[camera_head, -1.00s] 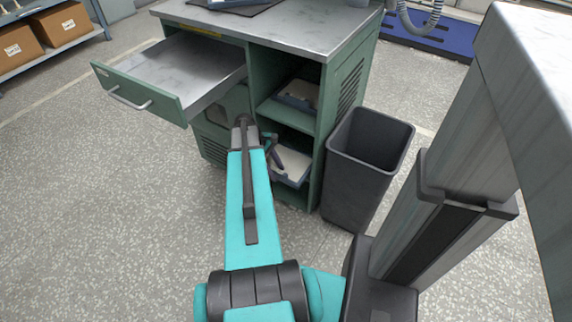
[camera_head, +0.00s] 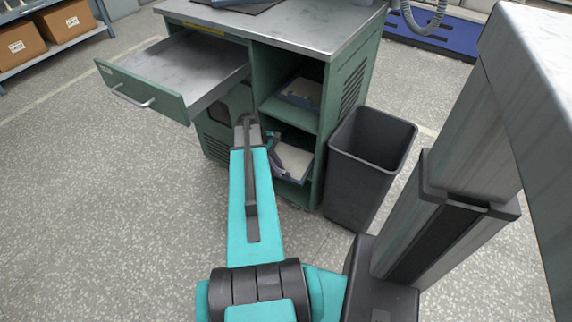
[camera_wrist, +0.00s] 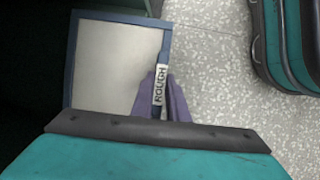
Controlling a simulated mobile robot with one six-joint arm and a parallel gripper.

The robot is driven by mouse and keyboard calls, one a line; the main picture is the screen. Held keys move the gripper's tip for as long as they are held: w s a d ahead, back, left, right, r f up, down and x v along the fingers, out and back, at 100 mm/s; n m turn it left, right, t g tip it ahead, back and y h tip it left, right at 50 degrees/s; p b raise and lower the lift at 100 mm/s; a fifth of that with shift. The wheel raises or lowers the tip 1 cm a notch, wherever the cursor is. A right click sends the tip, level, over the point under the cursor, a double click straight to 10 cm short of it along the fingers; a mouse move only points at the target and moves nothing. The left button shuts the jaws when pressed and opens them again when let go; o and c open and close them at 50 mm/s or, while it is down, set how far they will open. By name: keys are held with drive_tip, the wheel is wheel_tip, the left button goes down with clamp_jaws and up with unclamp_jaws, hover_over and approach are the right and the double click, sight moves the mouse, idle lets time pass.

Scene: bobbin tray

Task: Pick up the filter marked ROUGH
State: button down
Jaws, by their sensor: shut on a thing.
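The filter marked ROUGH (camera_wrist: 110,62) fills the left middle of the wrist view. It has a blue frame, a pale grey face and a white label reading ROUGH on its right edge. My gripper (camera_wrist: 161,88) is shut on that edge, one finger on each side of the label. In the head view the filter (camera_head: 294,160) is at the lower shelf opening of the green cabinet, partly hidden by my arm. My gripper (camera_head: 273,146) is at its left edge there. I cannot tell whether the filter still touches the shelf.
The cabinet (camera_head: 343,85) has an open, empty drawer (camera_head: 205,65) at upper left. Another pale filter (camera_head: 302,93) lies on the shelf above. A dark bin (camera_head: 362,180) stands close on the right. Floor to the left is clear.

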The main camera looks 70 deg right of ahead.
drive_tip(key=shift+r+b, duration=0.25)
drive_tip(key=shift+b, duration=0.15)
drive_tip(key=r+p, duration=0.1)
drive_tip(key=r, duration=0.3)
drive_tip(key=r+p, duration=0.2)
drive_tip(key=r, duration=0.1)
drive_tip(key=shift+a+r, duration=0.2)
drive_tip(key=shift+r, duration=0.2)
drive_tip(key=w+a+p, duration=0.3)
drive_tip(key=a+p, duration=0.7)
drive_tip(key=a, duration=0.9)
drive_tip(key=shift+a+f, duration=0.15)
drive_tip(key=shift+f, duration=0.2)
drive_tip(key=shift+w, duration=0.1)
